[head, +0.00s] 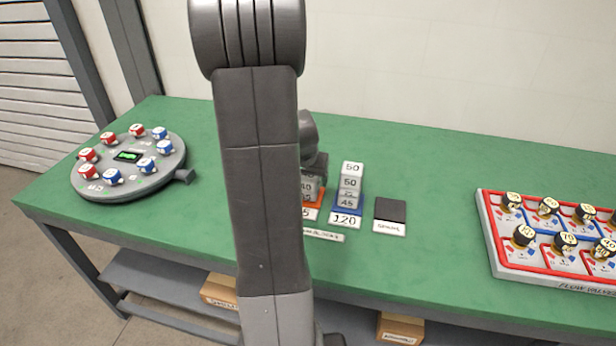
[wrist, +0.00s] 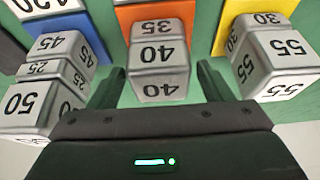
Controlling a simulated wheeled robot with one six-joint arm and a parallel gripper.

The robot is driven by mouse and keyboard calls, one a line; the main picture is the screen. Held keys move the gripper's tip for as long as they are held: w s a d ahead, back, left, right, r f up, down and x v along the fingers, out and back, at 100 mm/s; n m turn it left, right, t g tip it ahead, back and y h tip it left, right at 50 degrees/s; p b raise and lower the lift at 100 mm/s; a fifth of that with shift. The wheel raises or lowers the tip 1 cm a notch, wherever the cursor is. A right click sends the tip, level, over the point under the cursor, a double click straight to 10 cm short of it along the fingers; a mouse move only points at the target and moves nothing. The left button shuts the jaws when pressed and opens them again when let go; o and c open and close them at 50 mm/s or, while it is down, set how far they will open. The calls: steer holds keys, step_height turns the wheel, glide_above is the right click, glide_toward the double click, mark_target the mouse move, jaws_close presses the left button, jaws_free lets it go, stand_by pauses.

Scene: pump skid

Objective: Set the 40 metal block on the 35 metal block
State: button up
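The 40 metal block (wrist: 158,57) is grey, with 40 on its front and top. It sits between my fingers in the wrist view, above the orange pad (wrist: 150,12). In the head view the 40 block (head: 307,188) is partly hidden by my arm. Under it a grey block face (wrist: 155,27) shows; its number is hard to read, perhaps 35. My gripper (wrist: 158,88) is open, with one finger on each side of the 40 block and gaps on both sides. No other block that could be the 35 is visible.
In the wrist view, a 45, 25 and 50 stack (wrist: 45,75) stands left on a blue pad; a 30 and 55 stack (wrist: 280,60) stands right on yellow. A dark pad (head: 390,210), round dial device (head: 130,188) and valve tray (head: 487,225) are on the green table.

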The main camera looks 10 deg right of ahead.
steer(key=shift+r, duration=0.15)
steer(key=shift+r, duration=0.25)
steer(key=v, duration=1.1)
steer(key=shift+s+r+p, duration=0.2)
steer(key=shift+s+p, duration=0.05)
steer(key=shift+p, duration=0.2)
steer(key=shift+a, duration=0.1)
steer(key=b+x, duration=0.1)
steer(key=x, duration=1.1)
steer(key=shift+w+f, duration=0.1)
steer(key=shift+f, duration=0.1)
steer(key=shift+r, duration=0.85)
